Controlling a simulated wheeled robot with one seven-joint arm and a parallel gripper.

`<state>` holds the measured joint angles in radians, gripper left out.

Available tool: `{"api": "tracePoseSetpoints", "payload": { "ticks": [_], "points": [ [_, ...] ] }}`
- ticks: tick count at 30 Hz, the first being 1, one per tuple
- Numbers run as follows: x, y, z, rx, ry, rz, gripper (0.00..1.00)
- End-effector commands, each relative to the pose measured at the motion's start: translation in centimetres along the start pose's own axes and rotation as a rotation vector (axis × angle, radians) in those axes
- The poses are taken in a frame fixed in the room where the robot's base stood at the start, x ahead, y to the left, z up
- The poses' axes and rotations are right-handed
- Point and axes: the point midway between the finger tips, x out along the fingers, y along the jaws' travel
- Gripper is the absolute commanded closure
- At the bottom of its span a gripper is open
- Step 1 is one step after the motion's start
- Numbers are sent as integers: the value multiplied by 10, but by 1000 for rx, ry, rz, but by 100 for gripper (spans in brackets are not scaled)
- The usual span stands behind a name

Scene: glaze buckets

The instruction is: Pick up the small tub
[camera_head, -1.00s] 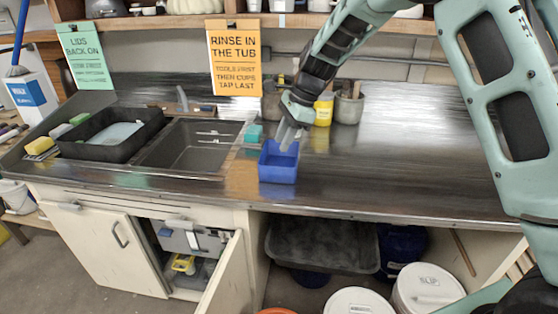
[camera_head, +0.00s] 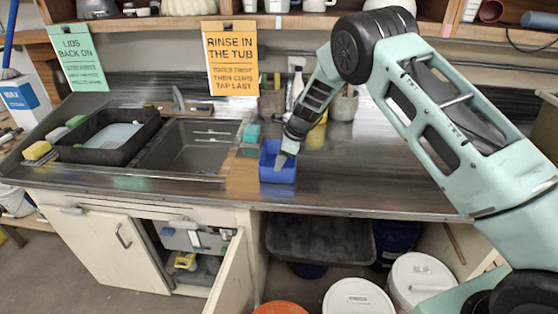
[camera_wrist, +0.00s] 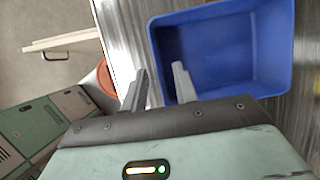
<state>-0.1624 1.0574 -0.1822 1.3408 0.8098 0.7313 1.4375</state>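The small tub is a blue, open, empty rectangular tub (camera_head: 275,175) on the metal counter, right of the sink. In the wrist view the tub (camera_wrist: 240,50) fills the upper right. My gripper (camera_head: 281,160) points down at the tub's right side in the head view. In the wrist view my gripper (camera_wrist: 159,69) is open, its two fingers apart. One finger overlaps the tub's inside and the other lies outside its wall, so the near wall is between them. I cannot tell whether either finger touches it.
The sink (camera_head: 195,148) and a black tray (camera_head: 70,152) lie left. A teal sponge block (camera_head: 252,132) stands close behind the tub. A yellow container (camera_head: 316,136) and a grey pot (camera_head: 344,106) stand behind my gripper. The counter right of the tub is clear.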

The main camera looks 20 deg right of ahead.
Motion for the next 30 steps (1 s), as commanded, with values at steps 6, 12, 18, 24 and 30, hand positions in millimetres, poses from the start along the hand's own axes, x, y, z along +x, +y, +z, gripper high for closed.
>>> {"api": "tracePoseSetpoints", "payload": {
  "ticks": [6, 12, 18, 24, 30],
  "points": [
    [12, 1, 0, 1, 1, 1, 71],
    [38, 4, -2, 0, 0, 2, 71],
    [54, 3, -3, -1, 0, -1, 71],
    [56, 3, -3, -1, -1, -1, 71],
    [56, 3, -3, 0, -1, -1, 71]
  ]
}}
